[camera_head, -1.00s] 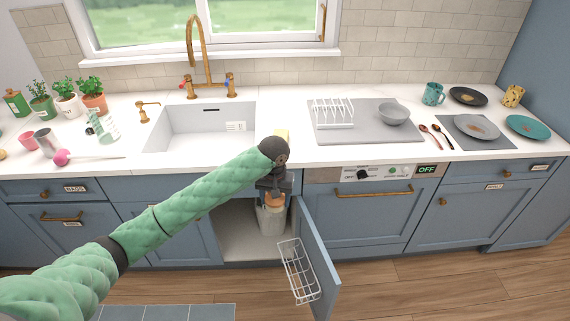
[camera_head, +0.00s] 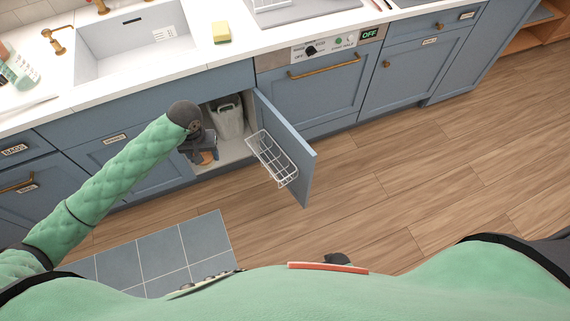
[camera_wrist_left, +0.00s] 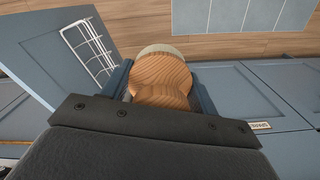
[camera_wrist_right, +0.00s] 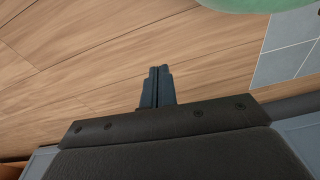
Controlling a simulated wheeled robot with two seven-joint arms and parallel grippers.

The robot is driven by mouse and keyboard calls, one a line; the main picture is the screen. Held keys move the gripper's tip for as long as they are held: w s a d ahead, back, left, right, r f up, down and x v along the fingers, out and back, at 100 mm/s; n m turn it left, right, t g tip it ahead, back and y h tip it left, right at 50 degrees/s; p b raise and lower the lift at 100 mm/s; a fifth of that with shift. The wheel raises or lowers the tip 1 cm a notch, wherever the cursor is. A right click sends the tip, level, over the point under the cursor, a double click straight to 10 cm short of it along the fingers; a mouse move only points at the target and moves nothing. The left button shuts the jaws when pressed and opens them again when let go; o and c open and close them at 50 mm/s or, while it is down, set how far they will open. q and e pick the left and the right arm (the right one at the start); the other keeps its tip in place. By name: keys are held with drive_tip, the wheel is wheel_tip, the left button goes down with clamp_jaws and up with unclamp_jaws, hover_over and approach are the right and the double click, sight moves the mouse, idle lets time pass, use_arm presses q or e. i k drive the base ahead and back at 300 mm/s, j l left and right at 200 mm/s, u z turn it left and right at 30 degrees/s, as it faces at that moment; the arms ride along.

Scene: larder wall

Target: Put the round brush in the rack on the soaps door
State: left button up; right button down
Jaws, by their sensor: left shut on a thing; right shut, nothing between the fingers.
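The round brush (camera_wrist_left: 160,75) has a wooden top and a pale bristle edge. In the left wrist view it sits between the fingers of my left gripper (camera_wrist_left: 160,88), which is shut on it. In the head view my left gripper (camera_head: 203,152) holds the brush (camera_head: 206,157) in front of the open cupboard, left of the rack. The white wire rack (camera_head: 272,158) hangs on the inner side of the open blue door (camera_head: 296,150); it also shows in the left wrist view (camera_wrist_left: 88,50). It looks empty. My right gripper (camera_wrist_right: 157,85) is shut and empty above the wooden floor.
A pale bin (camera_head: 228,120) stands inside the cupboard. A tiled blue-grey mat (camera_head: 165,255) lies on the floor. The wooden floor (camera_head: 400,170) right of the door is clear.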

sight(272, 162)
drive_tip(key=k+j, duration=0.1)
drive_tip(key=j, duration=0.3)
drive_tip(key=k+j, duration=0.15)
drive_tip(key=j, duration=0.25)
drive_tip(key=k+j+z, duration=0.1)
drive_tip(key=j, duration=0.3)
drive_tip(key=k+j, duration=0.15)
drive_tip(key=j, duration=0.25)
drive_tip(key=k+j, duration=0.1)
drive_tip(key=j, duration=0.3)
drive_tip(key=k+j+z, duration=0.1)
drive_tip(key=j, duration=0.3)
drive_tip(key=k, duration=0.05)
